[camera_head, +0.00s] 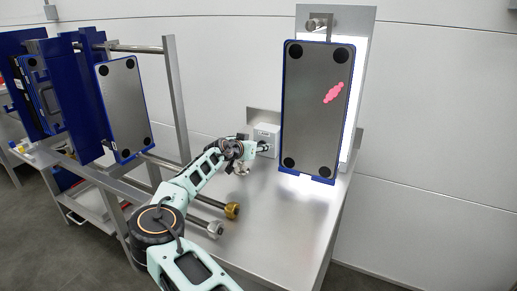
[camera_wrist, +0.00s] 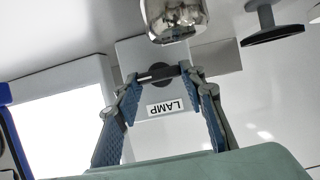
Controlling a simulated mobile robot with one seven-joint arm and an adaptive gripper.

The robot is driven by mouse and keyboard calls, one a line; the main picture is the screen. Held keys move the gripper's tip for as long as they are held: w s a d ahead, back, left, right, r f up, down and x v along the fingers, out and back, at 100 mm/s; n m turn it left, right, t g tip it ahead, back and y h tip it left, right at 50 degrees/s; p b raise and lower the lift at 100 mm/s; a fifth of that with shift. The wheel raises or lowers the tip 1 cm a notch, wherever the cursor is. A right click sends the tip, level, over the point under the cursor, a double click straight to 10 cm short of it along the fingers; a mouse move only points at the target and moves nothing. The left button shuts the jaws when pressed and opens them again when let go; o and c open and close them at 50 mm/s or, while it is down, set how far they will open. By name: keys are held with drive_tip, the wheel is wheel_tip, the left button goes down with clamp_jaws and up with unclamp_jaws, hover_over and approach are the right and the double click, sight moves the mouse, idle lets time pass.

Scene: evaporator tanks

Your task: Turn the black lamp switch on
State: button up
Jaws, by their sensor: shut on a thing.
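The black lamp switch (camera_wrist: 159,72) sits on a pale grey box with an upside-down LAMP label (camera_wrist: 167,108) in the wrist view. It is a round knob with a bar across it. My gripper (camera_wrist: 161,77) has its two fingertips at either end of this bar, shut on it. In the head view the switch box (camera_head: 267,131) stands at the back of the metal table, and my gripper (camera_head: 258,148) reaches its front. The switch itself is mostly hidden there by my gripper. A lit white panel (camera_head: 357,95) glows behind a hanging plate.
The blue-edged grey plate (camera_head: 312,115) with a pink mark hangs close to the right of the box. Blue-framed plates (camera_head: 124,105) stand on a rack at left. The table's front right is clear.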

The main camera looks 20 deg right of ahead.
drive_tip(key=o, duration=1.2)
drive_tip(key=shift+c, duration=0.2)
drive_tip(key=v, duration=1.2)
